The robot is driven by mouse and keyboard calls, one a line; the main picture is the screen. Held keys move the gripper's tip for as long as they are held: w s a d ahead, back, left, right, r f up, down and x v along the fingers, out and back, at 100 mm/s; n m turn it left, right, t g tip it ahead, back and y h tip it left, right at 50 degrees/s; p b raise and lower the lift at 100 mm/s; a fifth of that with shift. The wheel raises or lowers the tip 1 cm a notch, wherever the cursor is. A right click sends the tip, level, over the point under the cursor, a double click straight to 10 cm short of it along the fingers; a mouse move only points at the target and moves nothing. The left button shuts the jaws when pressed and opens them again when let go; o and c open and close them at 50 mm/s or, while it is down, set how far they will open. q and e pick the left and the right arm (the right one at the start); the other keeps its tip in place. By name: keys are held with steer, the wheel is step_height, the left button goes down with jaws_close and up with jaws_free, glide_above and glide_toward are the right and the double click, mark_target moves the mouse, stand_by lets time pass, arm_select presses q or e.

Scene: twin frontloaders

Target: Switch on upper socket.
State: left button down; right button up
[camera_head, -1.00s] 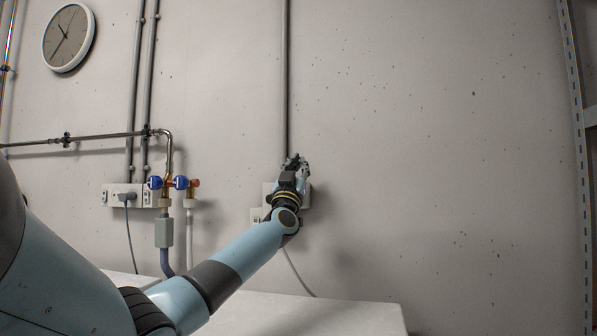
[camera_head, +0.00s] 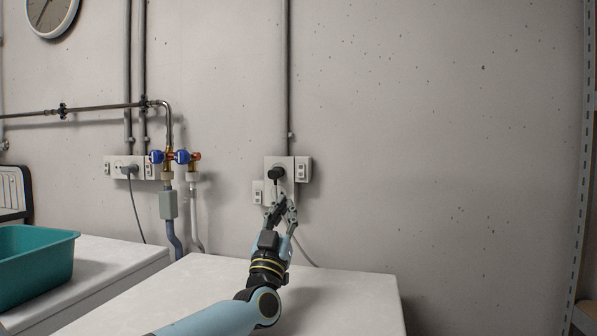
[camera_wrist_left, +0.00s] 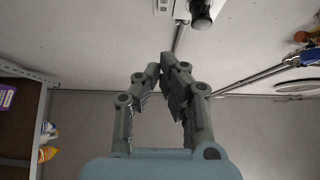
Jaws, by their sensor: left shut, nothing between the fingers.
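A white socket panel (camera_head: 273,161) is on the wall at the lower end of a vertical conduit. A black plug (camera_head: 277,173) sits in its upper socket. A small switch box (camera_head: 303,170) adjoins the panel on the right. Another switch box (camera_head: 257,193) sits lower on the left. My left gripper (camera_head: 281,204) is shut and empty, in front of and just below the plug, and hides the lower part of the panel. In the left wrist view the gripper (camera_wrist_left: 160,66) points toward the plug (camera_wrist_left: 201,14) at the top edge. The switch positions are too small to tell. My right gripper is out of view.
White worktops (camera_head: 345,290) lie below the sockets. A teal bin (camera_head: 40,262) stands at the left. Pipes with blue valves (camera_head: 169,157) and another socket strip (camera_head: 112,166) are on the wall to the left. The wall to the right is bare up to a metal shelf post (camera_head: 583,150).

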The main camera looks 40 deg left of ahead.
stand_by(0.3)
arm_select(q)
steer(key=b, duration=0.1)
glide_toward(302, 165)
step_height(302, 165, up, 4)
steer(key=w, duration=0.1)
steer(key=w+a+b, duration=0.1)
steer(key=w+b, duration=0.1)
steer(key=shift+w+a+f, duration=0.25)
steer(key=shift+a+f, duration=0.15)
steer(key=shift+b, duration=0.3)
